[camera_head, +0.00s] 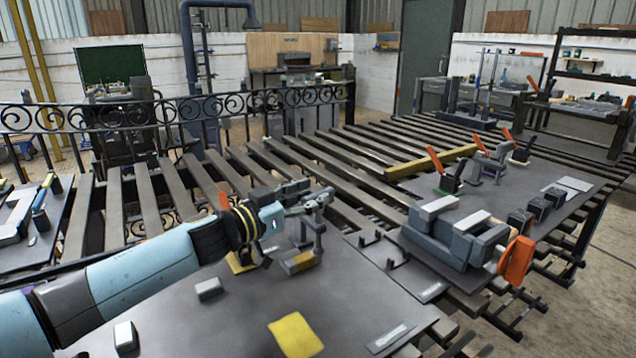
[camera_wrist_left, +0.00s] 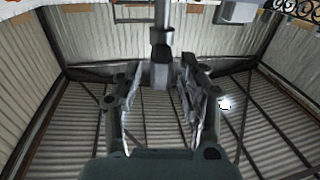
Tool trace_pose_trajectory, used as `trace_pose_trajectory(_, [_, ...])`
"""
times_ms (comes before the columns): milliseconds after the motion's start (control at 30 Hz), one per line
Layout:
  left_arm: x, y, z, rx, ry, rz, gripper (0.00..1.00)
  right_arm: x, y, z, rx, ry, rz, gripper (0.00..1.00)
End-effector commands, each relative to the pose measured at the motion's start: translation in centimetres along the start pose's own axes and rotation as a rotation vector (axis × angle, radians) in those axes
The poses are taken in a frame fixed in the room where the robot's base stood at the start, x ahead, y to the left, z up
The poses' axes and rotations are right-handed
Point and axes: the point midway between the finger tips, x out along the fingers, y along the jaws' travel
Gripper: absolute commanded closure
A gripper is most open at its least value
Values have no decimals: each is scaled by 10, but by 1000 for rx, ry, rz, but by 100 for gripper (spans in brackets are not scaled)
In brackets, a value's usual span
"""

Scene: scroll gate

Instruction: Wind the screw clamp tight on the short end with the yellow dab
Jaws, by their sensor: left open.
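My left gripper (camera_head: 308,203) reaches in from the left over the near grey table. It is open at the top of a small grey screw clamp (camera_head: 318,238). The left wrist view shows the two open fingers (camera_wrist_left: 160,85) on either side of a grey upright rod (camera_wrist_left: 161,35); I cannot tell whether they touch it. Yellow shows at the clamp's foot (camera_head: 300,262). Another yellow-marked piece (camera_head: 240,263) sits to its left, partly behind my wrist. The short end itself is hard to make out. My right gripper is not in view.
A flat yellow patch (camera_head: 296,336) and small grey blocks (camera_head: 209,288) lie on the near table. A grey vise (camera_head: 455,236) with an orange handle (camera_head: 516,262) stands to the right. Orange-handled clamps (camera_head: 450,172) stand behind it. A scrolled black railing (camera_head: 200,108) runs behind.

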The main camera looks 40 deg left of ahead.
Motion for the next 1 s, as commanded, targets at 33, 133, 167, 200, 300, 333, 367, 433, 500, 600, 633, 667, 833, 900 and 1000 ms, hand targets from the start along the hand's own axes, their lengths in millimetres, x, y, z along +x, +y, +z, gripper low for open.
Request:
trace_pose_trajectory(33, [8, 0, -1, -1, 2, -1, 60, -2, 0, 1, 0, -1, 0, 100])
trace_pose_trajectory(133, [19, 0, 1, -1, 1, -1, 60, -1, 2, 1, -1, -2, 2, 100])
trace_pose_trajectory(167, [21, -1, 1, -1, 0, -1, 60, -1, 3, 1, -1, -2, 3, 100])
trace_pose_trajectory(200, [23, 0, 1, 1, -1, -1, 60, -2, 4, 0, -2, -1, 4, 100])
trace_pose_trajectory(300, [26, 0, 2, 0, -1, 0, 60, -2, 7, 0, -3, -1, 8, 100])
trace_pose_trajectory(333, [26, 0, 2, 0, -1, 0, 60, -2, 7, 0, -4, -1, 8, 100])
trace_pose_trajectory(367, [26, 0, 2, 0, -1, 0, 60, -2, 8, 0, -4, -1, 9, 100])
trace_pose_trajectory(433, [26, 0, 2, 0, -1, 0, 60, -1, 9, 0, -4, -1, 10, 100])
trace_pose_trajectory(500, [26, 0, 2, 1, -1, 0, 60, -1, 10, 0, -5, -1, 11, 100])
trace_pose_trajectory(600, [26, 0, 2, 1, -1, 0, 69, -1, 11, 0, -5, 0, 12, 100])
trace_pose_trajectory(633, [26, 0, 2, 1, -1, 0, 73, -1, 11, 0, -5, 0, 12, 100])
trace_pose_trajectory(667, [26, 0, 2, 1, -1, 0, 77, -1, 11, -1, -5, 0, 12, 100])
trace_pose_trajectory(833, [26, 0, 2, 1, -1, 0, 99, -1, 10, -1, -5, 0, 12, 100])
trace_pose_trajectory(900, [26, 0, 2, 1, -1, 0, 100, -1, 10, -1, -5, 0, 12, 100])
trace_pose_trajectory(1000, [26, 0, 2, 1, -1, 1, 100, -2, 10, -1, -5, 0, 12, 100])
